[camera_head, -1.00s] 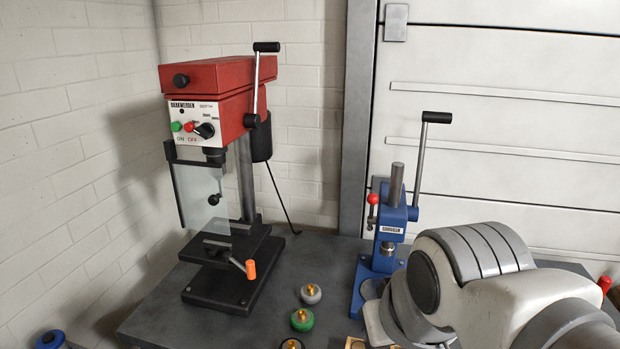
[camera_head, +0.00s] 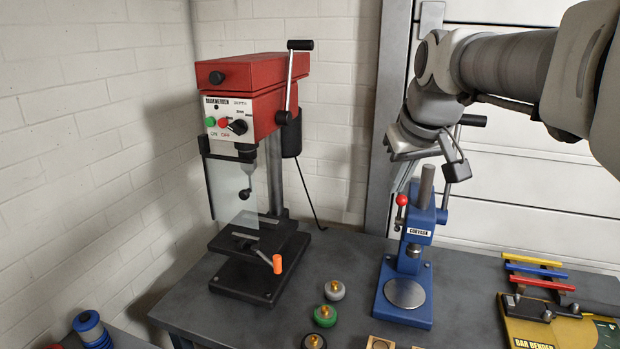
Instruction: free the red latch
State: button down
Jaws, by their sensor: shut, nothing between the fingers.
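The blue arbor press (camera_head: 423,228) stands upright on the grey workbench, right of centre. The red latch (camera_head: 402,200) is a red ball knob on a short pin at the left side of its head. My gripper (camera_head: 400,182) hangs from above just over the red knob, its narrow fingers pointing down; they look shut and empty. I cannot tell whether the fingertips touch the knob. My wrist hides part of the press's lever, whose black grip (camera_head: 473,120) shows to the right.
A red drill press (camera_head: 250,100) with a clear guard stands at the left. Several knobs lie on the bench (camera_head: 345,260), including a green one (camera_head: 325,316). A wooden block (camera_head: 381,342) is at the front edge. A yellow bar bender (camera_head: 535,330) sits at the right.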

jog(key=w+d+r+n, duration=0.1)
jog(key=w+d, duration=0.3)
jog(key=w, duration=0.6)
jog(key=shift+w+r, duration=0.4)
jog(key=shift+f, duration=0.1)
send_over(400, 214)
jog(key=a, duration=0.1)
notch_tip(400, 214, down, 9)
jog(key=shift+w, duration=0.25)
jog(key=shift+f, duration=0.1)
jog(key=shift+a+f, duration=0.1)
jog(key=shift+f, duration=0.05)
